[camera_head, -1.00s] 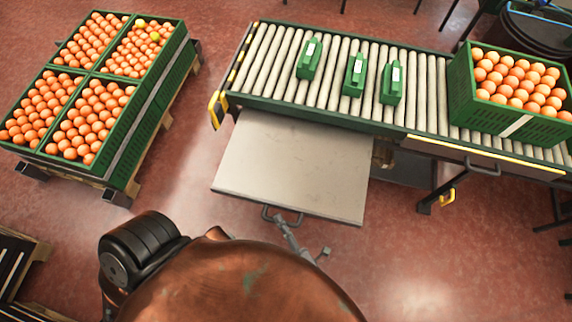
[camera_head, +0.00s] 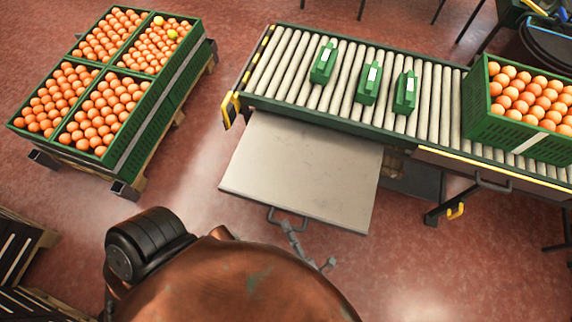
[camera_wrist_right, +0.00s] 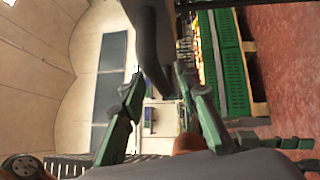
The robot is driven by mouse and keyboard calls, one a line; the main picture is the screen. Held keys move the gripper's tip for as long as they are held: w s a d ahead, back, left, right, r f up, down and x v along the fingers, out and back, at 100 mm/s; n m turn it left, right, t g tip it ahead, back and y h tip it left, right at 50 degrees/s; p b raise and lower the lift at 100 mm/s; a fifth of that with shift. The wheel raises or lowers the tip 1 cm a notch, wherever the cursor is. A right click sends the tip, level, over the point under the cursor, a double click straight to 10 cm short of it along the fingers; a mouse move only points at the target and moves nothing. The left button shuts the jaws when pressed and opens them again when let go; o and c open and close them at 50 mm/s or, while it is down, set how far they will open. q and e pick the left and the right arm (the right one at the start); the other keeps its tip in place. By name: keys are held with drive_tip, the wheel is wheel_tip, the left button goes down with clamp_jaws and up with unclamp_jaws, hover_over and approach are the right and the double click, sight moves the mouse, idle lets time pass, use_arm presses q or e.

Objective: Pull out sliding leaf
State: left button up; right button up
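The sliding leaf (camera_head: 302,170) is a pale grey flat board. In the head view it sticks out well beyond the near side of the roller conveyor (camera_head: 330,108). Its dark bar handle (camera_head: 272,216) is on its near edge. My right gripper (camera_head: 287,226) is at this handle. In the right wrist view, the two green-grey fingers of my right gripper (camera_wrist_right: 160,82) stand on either side of a dark grey bar (camera_wrist_right: 150,40), apparently the handle, closed about it. My left gripper is not in view.
Several green packs (camera_head: 368,83) lie on the rollers, with a green crate of oranges (camera_head: 492,133) at the right. Full crates (camera_head: 165,105) stand on a pallet at the left. Dark pallets (camera_head: 20,255) are at the lower left. Red floor (camera_head: 440,265) is open around the leaf.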

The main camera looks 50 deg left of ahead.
drive_tip(key=v, duration=1)
drive_tip(key=shift+d, duration=0.3)
drive_tip(key=shift+s, duration=0.1)
